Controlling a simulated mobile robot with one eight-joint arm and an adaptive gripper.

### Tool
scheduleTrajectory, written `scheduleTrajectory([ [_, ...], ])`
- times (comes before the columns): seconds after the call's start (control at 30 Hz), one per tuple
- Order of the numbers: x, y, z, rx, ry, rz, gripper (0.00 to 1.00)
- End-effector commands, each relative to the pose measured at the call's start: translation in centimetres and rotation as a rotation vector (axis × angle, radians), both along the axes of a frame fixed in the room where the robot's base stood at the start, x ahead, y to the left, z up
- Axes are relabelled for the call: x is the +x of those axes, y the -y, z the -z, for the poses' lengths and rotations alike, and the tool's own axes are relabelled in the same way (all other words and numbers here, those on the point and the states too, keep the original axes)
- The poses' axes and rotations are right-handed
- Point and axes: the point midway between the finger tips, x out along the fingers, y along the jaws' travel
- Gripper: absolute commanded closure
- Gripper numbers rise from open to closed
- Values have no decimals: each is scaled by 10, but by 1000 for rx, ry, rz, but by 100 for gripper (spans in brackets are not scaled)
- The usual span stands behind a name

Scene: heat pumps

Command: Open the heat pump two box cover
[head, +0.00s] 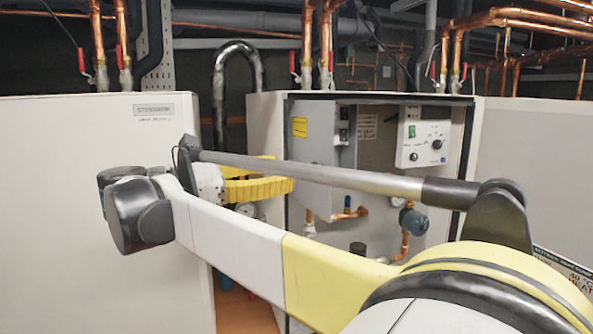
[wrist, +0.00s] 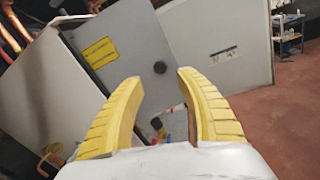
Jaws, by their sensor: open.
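The open heat pump cabinet (head: 265,135) stands in the middle of the head view. Inside it is a grey metal box (head: 325,165) with a yellow label (head: 299,127); its cover looks closed. My gripper (head: 284,180) has yellow fingers and is in front of the box's left side.
A control panel (head: 424,137) with a green switch and knobs is right of the box. Pipes and a blue-grey pump (head: 413,221) sit below. A closed white cabinet (head: 60,220) stands left. The wrist view shows open reddish floor (wrist: 285,120) at right.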

Motion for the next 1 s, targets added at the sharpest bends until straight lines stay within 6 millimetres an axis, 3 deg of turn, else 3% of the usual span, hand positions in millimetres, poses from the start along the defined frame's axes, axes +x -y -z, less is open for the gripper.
scheduleTrajectory([
  [0.1,-9,-22,0,0,0,-2,57],
  [0.3,-18,-40,0,1,0,-1,57],
  [0.7,-18,-37,6,12,-1,0,57],
  [0.77,-16,-25,19,39,1,0,57],
  [0.87,-12,12,62,138,9,-4,57],
  [1.0,-19,83,156,376,51,11,57],
])
